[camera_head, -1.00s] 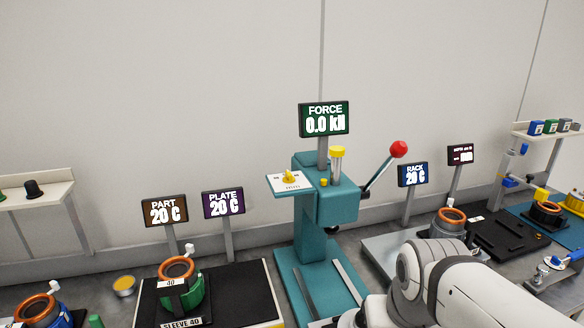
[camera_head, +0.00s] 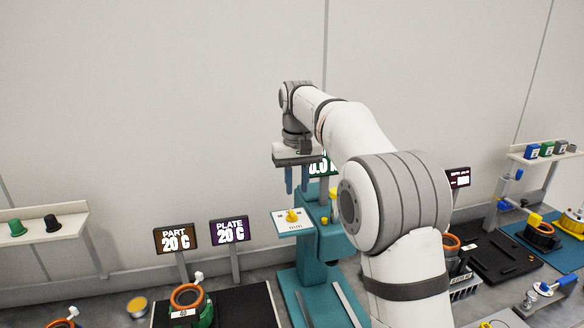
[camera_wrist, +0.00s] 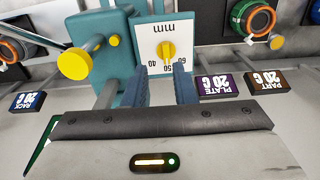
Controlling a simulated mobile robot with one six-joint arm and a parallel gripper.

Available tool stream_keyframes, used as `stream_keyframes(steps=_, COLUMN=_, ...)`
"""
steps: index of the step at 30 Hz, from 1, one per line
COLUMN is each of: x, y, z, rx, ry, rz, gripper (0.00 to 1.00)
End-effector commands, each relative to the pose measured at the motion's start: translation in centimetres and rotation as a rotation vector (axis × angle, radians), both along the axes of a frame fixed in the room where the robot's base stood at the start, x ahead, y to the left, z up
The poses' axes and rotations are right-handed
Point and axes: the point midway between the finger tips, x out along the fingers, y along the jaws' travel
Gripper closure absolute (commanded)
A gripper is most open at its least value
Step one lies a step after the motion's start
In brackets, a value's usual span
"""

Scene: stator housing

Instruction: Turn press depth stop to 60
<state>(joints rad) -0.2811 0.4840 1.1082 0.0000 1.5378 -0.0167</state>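The depth stop is a yellow knob (camera_head: 292,215) on a white dial plate (camera_head: 283,231) at the left of the teal press (camera_head: 312,247). In the wrist view the knob (camera_wrist: 165,51) stands over the plate, which reads mm, 40, 50 and 60, upside down. The knob's bar lies roughly along the line to 50; its exact setting is hard to read. My gripper (camera_head: 297,182) points down above the dial. In the wrist view my gripper (camera_wrist: 166,80) is open, its two blue fingers apart with nothing between them, apart from the knob.
The force display (camera_head: 318,165) is partly hidden by my gripper and arm. The part display (camera_head: 175,240) and plate display (camera_head: 230,231) stand to the left. A yellow cap (camera_wrist: 75,64) on a post stands beside the dial in the wrist view. The wall behind is bare.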

Motion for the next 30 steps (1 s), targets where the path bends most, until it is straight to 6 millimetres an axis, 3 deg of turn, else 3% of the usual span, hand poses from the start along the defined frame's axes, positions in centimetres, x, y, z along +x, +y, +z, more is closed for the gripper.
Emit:
stream_keyframes(steps=3, x=1.0, y=1.1, z=0.3, rx=-0.003, ry=0.01, rz=0.014, gripper=0.75)
stream_keyframes(steps=10, x=1.1, y=1.3, z=-0.5, rx=-0.004, ry=0.013, rz=0.017, gripper=0.75)
stream_keyframes(steps=30, x=1.1, y=1.3, z=-6.0, rx=-0.003, ry=0.01, rz=0.016, gripper=0.75)
